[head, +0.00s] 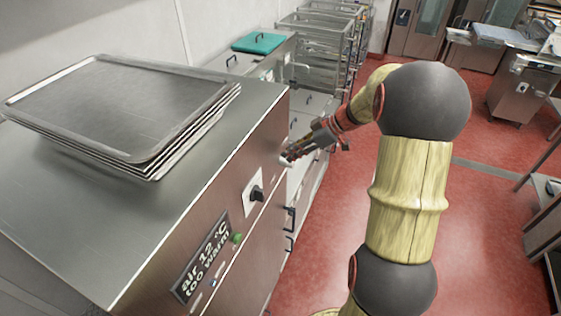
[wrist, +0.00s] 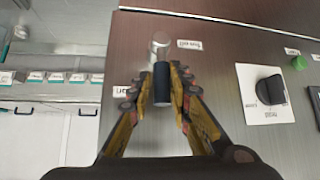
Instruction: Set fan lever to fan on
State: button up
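The fan lever (wrist: 162,83) has a dark cylindrical handle on a silver pivot, on the brown metal panel in the wrist view. The handle points down in that view, away from the pivot. My gripper (wrist: 162,72) has one finger on each side of the handle, and both seem to touch it. A small white label (wrist: 189,44) sits right of the pivot and another label (wrist: 122,91) sits left of the handle; their small text is hard to read. In the head view my gripper (head: 297,153) is at the cabinet's front face and hides most of the lever.
The panel also carries a black rotary knob (wrist: 270,90) on a white plate and a green button (wrist: 299,63). The head view shows a sign reading "air 12 °C too warm" (head: 201,256). Stacked trays (head: 120,100) lie on the cabinet top.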

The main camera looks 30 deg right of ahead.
jog(key=shift+o, duration=1.2)
jog(key=shift+a+r, duration=0.1)
jog(key=shift+a, duration=0.1)
jog(key=shift+o, duration=1)
jog(key=shift+d, duration=0.1)
jog(key=v, duration=0.7)
